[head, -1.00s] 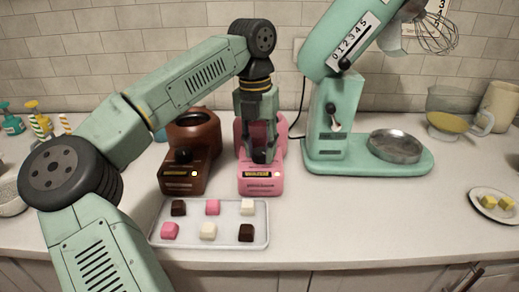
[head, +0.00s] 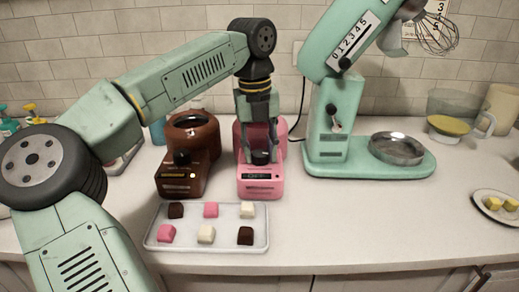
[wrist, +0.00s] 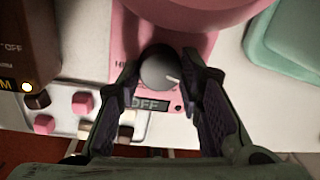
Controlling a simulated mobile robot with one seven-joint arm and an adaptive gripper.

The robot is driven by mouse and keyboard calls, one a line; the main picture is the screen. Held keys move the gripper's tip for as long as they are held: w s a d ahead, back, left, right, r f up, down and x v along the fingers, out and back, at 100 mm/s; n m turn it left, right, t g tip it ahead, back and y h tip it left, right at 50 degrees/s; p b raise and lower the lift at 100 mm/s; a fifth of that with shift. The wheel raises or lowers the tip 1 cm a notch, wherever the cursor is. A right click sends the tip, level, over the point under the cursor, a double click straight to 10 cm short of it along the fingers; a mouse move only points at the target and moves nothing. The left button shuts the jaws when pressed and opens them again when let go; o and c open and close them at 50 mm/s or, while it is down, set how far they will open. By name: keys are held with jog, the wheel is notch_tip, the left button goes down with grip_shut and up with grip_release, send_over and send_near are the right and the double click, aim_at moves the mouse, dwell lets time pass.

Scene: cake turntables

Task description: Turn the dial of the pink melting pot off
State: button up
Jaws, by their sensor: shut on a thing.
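The pink melting pot (head: 262,188) stands on the counter. Its grey dial (wrist: 158,70) sits between my fingers in the wrist view, with a pale pointer mark toward the lower right. The dark display (wrist: 146,104) below the dial reads OFF, and the small light (wrist: 178,107) beside it looks dark. My gripper (head: 259,156) reaches down in front of the pot. In the wrist view my gripper (wrist: 160,75) is shut on the dial, one finger at each side. The arm hides part of the pot in the head view.
A brown melting pot (head: 183,181) stands close on the left, its display and light lit. A tray (head: 207,240) of several colored cubes lies in front. A green stand mixer (head: 325,155) is at the right.

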aim_at(256, 154)
dwell(0.3)
jog(key=o, duration=1.2)
jog(key=r, duration=1.2)
jog(key=shift+s+a, duration=0.1)
jog(key=shift+a, duration=0.3)
